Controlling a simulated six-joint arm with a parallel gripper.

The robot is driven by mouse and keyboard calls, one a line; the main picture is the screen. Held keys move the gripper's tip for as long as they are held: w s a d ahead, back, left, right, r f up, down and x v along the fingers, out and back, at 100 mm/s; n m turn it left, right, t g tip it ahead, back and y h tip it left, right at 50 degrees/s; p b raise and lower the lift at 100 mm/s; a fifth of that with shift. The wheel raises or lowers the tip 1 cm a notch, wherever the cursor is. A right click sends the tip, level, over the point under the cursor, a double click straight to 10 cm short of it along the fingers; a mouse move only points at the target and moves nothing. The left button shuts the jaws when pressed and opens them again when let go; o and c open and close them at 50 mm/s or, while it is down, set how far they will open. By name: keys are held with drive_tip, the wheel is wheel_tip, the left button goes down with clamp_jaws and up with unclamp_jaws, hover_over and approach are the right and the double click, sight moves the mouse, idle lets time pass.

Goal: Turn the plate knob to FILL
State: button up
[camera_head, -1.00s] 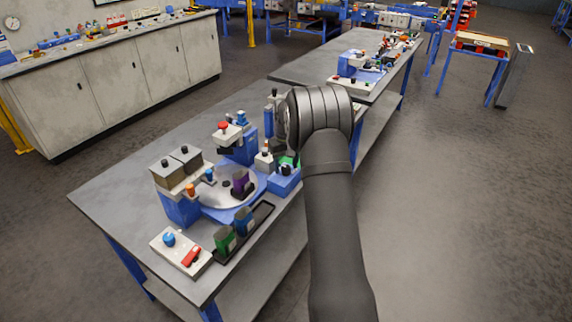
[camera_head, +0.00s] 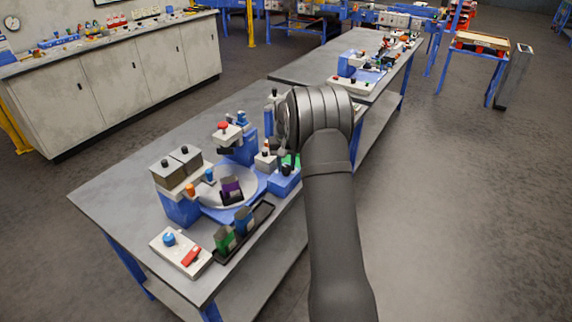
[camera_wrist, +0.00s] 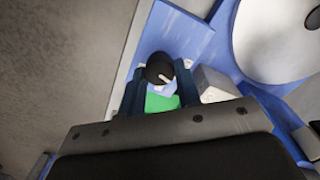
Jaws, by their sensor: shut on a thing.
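The black round plate knob (camera_wrist: 156,66) sits on a blue housing (camera_wrist: 176,36) in the wrist view, with a light pointer mark slanting to the picture's lower right. My gripper (camera_wrist: 161,72) has its two fingers on either side of the knob and is shut on it. A green patch (camera_wrist: 162,102) lies just below the knob; small white marks beside it are unreadable, so I cannot tell which is FILL. In the head view the blue housing (camera_head: 283,184) stands at the table's right edge, and my arm hides the gripper. The round plate (camera_head: 212,196) carries a purple cup (camera_head: 231,185).
A white block (camera_wrist: 213,84) stands close to the right finger. A black tray (camera_head: 262,218) with green (camera_head: 225,240) and blue (camera_head: 243,220) cups lies along the table's front edge. A white box (camera_head: 180,251) with a blue knob and red switch is at the near corner.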

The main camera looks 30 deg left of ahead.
sight(286, 167)
drive_tip(key=m, duration=0.4)
drive_tip(key=shift+m, duration=2.2)
drive_tip(key=o, duration=1)
drive_tip(key=shift+c, duration=0.2)
drive_tip(key=shift+r, duration=0.1)
wheel_tip(286, 167, up, 17)
drive_tip(key=shift+r, duration=0.1)
